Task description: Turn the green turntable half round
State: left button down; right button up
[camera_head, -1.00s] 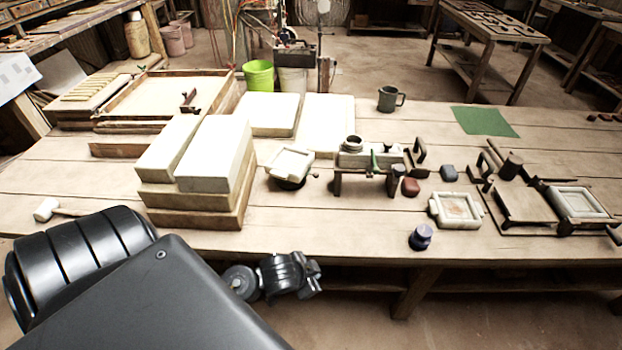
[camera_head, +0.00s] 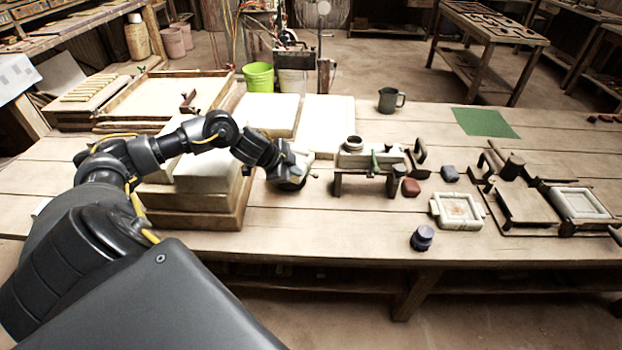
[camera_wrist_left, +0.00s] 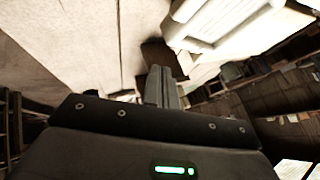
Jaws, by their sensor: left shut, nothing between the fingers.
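A white square mould (camera_wrist_left: 215,30) sits at the upper right of the left wrist view. In the head view it is largely covered by my left gripper (camera_head: 292,172), beside the stacked white blocks. In the earlier head frame it rests on a dark round base like a turntable; I see no green on it. The fingers of my left gripper show in the left wrist view (camera_wrist_left: 163,86), pressed together and empty, pointing at the dark area beside the mould. Whether they touch it I cannot tell. My right gripper is not in view.
Stacked white blocks on boards (camera_head: 205,205) stand close under my left arm. A small bench press with a green handle (camera_head: 375,162) stands right of the gripper. A flat green sheet (camera_head: 487,122) lies behind.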

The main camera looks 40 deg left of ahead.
pick_arm(q)
jog(key=x, duration=0.6)
jog(key=a+x, duration=0.1)
jog(key=x, duration=0.2)
jog(key=shift+w+d+f, duration=0.1)
jog(key=shift+w+f, duration=0.1)
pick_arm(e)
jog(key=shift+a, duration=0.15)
